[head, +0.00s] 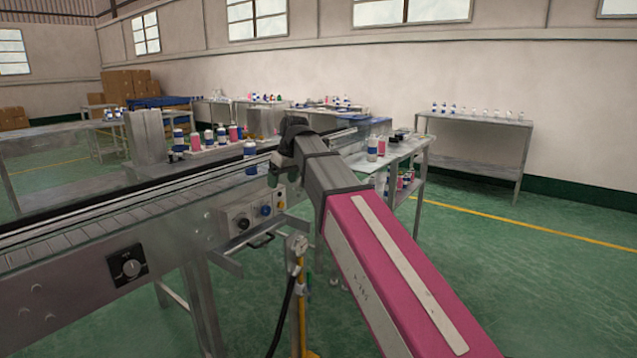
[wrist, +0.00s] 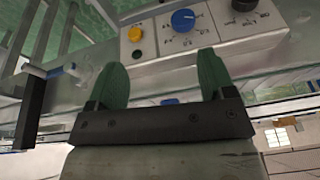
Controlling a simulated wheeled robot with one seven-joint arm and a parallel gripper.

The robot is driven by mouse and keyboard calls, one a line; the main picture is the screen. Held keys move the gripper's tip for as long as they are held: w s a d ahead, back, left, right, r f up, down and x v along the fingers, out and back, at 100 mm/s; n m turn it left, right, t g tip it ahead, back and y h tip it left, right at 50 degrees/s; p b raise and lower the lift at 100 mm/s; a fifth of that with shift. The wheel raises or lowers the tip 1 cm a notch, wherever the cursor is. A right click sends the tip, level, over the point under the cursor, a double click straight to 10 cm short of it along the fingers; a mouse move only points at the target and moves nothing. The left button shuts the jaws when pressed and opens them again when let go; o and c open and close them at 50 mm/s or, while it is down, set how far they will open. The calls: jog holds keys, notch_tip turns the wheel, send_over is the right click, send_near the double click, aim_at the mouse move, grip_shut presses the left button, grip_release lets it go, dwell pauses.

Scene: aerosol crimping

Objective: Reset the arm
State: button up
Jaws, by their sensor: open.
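My arm reaches forward from the lower right in the head view, its dark wrist over the near edge of the conveyor (head: 110,228). In the wrist view my gripper (wrist: 160,68) shows two green fingers spread apart, with nothing between them. The fingers point toward a grey control box (wrist: 220,38) with a blue knob (wrist: 183,20), a yellow button (wrist: 135,34) and a black knob (wrist: 243,4). I cannot tell whether they touch it. The control box (head: 232,213) hangs on the conveyor's side.
A blue and white can (head: 250,152) stands at the conveyor, left of my wrist. Pink and blue cans (head: 195,141) stand behind it. A side table (head: 402,152) with bottles is right of my wrist. Green floor (head: 520,260) at right is clear.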

jog(key=d+f+m+h, duration=0.1)
jog(key=d+f+m, duration=0.1)
jog(key=d+f, duration=0.4)
jog(key=d+f+m, duration=0.1)
jog(key=d+f, duration=0.3)
jog(key=f, duration=0.4)
jog(key=s+d+f+m, duration=0.2)
jog(key=s+d+f, duration=0.3)
jog(key=f, duration=0.3)
jog(key=s+d+f+m+g+h, duration=0.1)
jog(key=s+d+f+m, duration=0.1)
jog(key=s+d+f, duration=0.3)
jog(key=s+d+f+m, duration=0.2)
jog(key=s+d+f, duration=0.3)
jog(key=d+f, duration=0.5)
notch_tip(320, 180, down, 3)
jog(key=shift+s+d+f+m+g+h, duration=0.2)
jog(key=shift+s+m+g+h, duration=0.1)
jog(key=shift+g+h, duration=0.1)
